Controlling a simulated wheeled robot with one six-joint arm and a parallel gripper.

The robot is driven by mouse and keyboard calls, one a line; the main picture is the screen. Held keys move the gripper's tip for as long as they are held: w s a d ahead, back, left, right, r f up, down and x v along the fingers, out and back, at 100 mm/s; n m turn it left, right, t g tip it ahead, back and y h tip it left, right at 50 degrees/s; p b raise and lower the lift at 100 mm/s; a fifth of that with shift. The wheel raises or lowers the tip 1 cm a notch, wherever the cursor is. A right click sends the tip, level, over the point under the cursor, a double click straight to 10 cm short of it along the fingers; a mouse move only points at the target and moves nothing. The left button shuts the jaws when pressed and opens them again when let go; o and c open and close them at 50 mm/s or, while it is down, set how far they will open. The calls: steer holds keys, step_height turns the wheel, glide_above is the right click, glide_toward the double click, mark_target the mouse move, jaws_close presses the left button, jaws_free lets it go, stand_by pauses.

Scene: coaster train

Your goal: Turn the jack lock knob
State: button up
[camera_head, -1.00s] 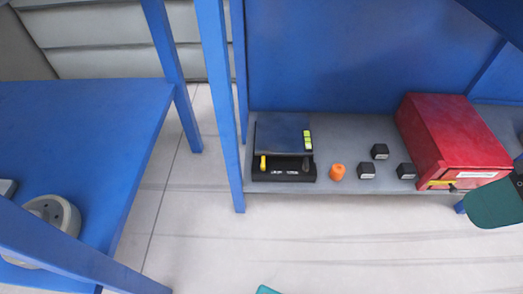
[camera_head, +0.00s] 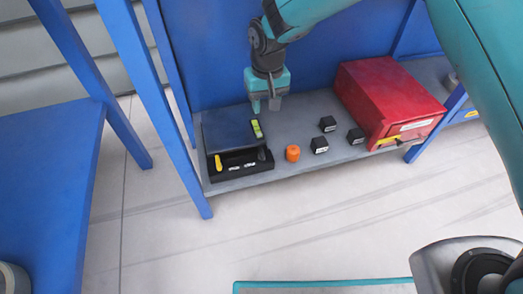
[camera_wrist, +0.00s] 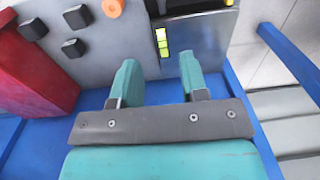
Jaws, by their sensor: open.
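An orange knob (camera_head: 292,153) stands on the grey shelf panel, right of a dark flat unit (camera_head: 228,132). Three small black labelled blocks, one of them here (camera_head: 319,145), are to its right. I cannot read which piece is labelled as the jack lock. My gripper (camera_head: 265,104) points down behind and left of the orange knob, near the dark unit's back right corner. In the wrist view my gripper (camera_wrist: 161,82) has its two teal fingers apart with nothing between them. The orange knob (camera_wrist: 112,7) is cut by the top edge there.
A red box (camera_head: 385,100) with a yellow handle stands right of the blocks. The dark unit has a yellow lever (camera_head: 218,162), a black lever and green lit indicators (camera_head: 257,128). Blue posts and a blue back wall frame the shelf. A blue table (camera_head: 45,190) is at left.

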glide_toward(261, 151)
step_height(261, 151, down, 10)
steer(key=b, duration=0.7)
steer(key=shift+a+r, duration=0.15)
jaws_close()
